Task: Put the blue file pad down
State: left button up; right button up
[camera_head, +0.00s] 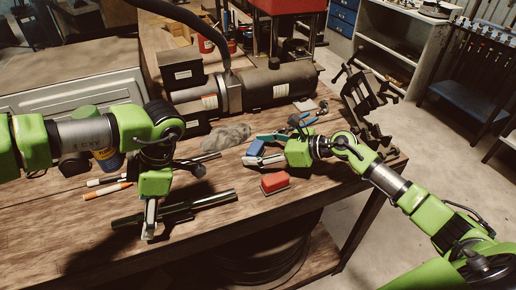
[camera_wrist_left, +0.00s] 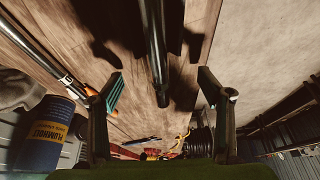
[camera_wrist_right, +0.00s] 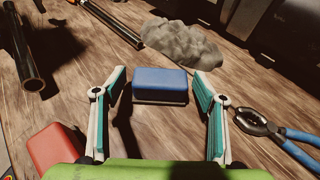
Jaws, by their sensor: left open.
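The blue file pad (camera_head: 257,147) lies on the wooden bench. In the right wrist view the blue pad (camera_wrist_right: 160,84) sits between the teal-lined fingers of my right gripper (camera_wrist_right: 160,88), with a gap on each side. In the head view my right gripper (camera_head: 262,150) is low over the bench and open around the pad. My left gripper (camera_wrist_left: 160,92) is open, with a dark metal tube (camera_wrist_left: 154,50) showing between its fingers. In the head view my left gripper (camera_head: 152,218) is over the front part of the bench, beside that tube.
A red pad (camera_head: 275,182) lies just in front of my right gripper. Blue-handled pliers (camera_wrist_right: 265,128) and a grey rag (camera_wrist_right: 182,44) lie close by. Markers (camera_head: 110,190) lie at the left. The crimping machine (camera_head: 270,85) stands behind. The bench's front right is clear.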

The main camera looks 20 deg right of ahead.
jog(key=shift+d+r, duration=0.1)
jog(key=shift+r, duration=0.1)
jog(key=v, duration=1)
jog(key=shift+s+d+f, duration=0.1)
jog(key=shift+s+d, duration=0.05)
jog(key=shift+s, duration=0.1)
jog(key=shift+s+d+r, duration=0.4)
jog(key=shift+s, duration=0.05)
